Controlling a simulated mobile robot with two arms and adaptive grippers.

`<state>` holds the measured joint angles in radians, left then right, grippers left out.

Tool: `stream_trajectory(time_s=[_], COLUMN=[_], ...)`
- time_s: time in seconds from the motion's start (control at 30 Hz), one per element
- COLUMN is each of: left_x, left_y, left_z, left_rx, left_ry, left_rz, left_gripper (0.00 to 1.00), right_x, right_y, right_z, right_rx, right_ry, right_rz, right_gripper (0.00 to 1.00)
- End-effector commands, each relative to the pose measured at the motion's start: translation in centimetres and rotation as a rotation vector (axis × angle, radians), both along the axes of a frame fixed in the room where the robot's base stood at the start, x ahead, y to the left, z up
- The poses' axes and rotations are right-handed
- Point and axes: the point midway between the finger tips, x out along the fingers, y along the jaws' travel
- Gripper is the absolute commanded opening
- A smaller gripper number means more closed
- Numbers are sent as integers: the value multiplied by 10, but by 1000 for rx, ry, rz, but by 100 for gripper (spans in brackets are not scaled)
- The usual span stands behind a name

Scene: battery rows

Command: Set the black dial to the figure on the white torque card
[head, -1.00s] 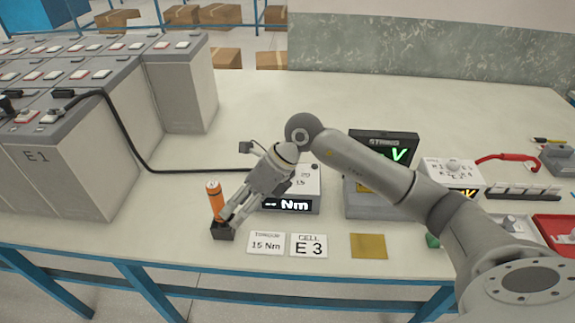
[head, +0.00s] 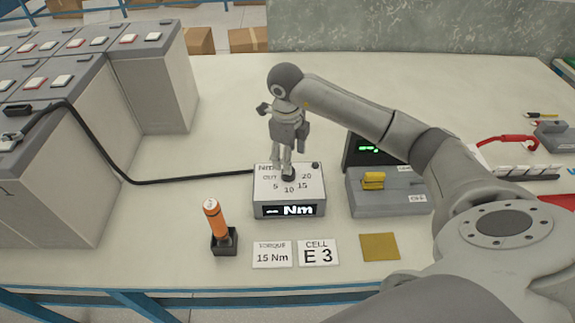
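The white torque card (head: 272,254) lies on the bench front and reads 15 Nm. The grey torque box (head: 262,199) stands behind it, with OFF, 5, 10, 15 and 20 marked on its top and a display (head: 288,210) reading "-- Nm". The black dial (head: 289,177) is on the box top, partly hidden by my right gripper (head: 283,170). The gripper points down with its fingertips at the dial. I cannot tell whether they are closed on it or where the dial points. My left gripper is out of view.
An orange-handled tool (head: 215,220) stands in a black holder left of the cards. A CELL E 3 card (head: 318,252) and a brass-coloured square (head: 380,247) lie to the right. A grey unit with a yellow knob (head: 373,181) stands right of the box. A black cable (head: 150,181) runs to the box from the left.

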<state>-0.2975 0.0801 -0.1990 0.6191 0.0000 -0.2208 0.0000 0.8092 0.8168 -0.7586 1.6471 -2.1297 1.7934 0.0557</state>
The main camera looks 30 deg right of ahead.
Motion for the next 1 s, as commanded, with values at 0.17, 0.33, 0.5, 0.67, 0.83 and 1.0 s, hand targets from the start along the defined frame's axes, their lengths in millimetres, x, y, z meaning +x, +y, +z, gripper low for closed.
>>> stream_trajectory(time_s=[0.17,0.33,0.5,0.67,0.83,1.0], left_x=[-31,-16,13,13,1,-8], left_y=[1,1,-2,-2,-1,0], left_z=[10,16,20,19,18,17], left_rx=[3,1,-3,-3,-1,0], left_ry=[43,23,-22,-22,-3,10], left_rz=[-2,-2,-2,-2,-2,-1], left_gripper=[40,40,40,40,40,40], right_x=[0,2,2,2,3,3], right_y=[-1,-2,-3,-3,-3,-3], right_z=[-33,-56,-67,-68,-68,-67], right_rx=[2,2,2,1,2,2], right_ry=[5,2,0,0,-1,-1], right_rz=[1,0,2,2,2,2], right_gripper=[57,57,57,57,48,26])
